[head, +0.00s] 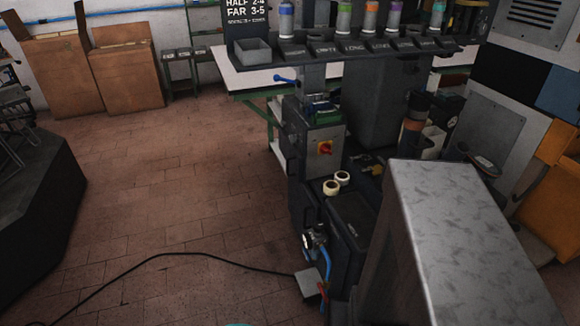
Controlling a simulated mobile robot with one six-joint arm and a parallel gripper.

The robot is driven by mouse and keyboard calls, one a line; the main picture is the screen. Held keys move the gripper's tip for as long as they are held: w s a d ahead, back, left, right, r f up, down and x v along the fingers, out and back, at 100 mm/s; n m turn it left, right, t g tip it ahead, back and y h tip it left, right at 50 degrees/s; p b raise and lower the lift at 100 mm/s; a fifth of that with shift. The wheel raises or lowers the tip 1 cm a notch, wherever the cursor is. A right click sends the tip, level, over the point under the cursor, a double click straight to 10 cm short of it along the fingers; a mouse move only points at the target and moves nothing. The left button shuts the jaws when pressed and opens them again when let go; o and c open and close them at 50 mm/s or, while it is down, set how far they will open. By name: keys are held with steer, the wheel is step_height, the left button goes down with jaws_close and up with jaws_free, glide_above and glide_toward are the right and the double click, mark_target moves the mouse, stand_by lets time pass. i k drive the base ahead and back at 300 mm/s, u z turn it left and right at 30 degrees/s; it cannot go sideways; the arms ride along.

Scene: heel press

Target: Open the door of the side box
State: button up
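The heel press (380,95) is a dark machine right of centre. On its left side sits a grey box (324,136) with a red knob on a yellow plate on its front face. Below it is a dark lower cabinet (350,250) with a gauge and blue hose by its left edge. I cannot tell for sure which of these is the side box, and no open door shows on either. My gripper is not in view.
A large grey metal block (455,225) fills the right foreground and hides part of the press. A black cable (190,254) crosses the floor to a small grey pedal box (308,284). The tiled floor (170,190) left of the press is mostly clear. A dark platform (35,210) stands at far left.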

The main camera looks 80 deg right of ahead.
mark_target(294, 158)
steer(key=u, duration=0.05)
steer(key=k, duration=1.05)
steer(key=z, duration=0.45)
steer(key=i, duration=1)
steer(key=z, duration=0.05)
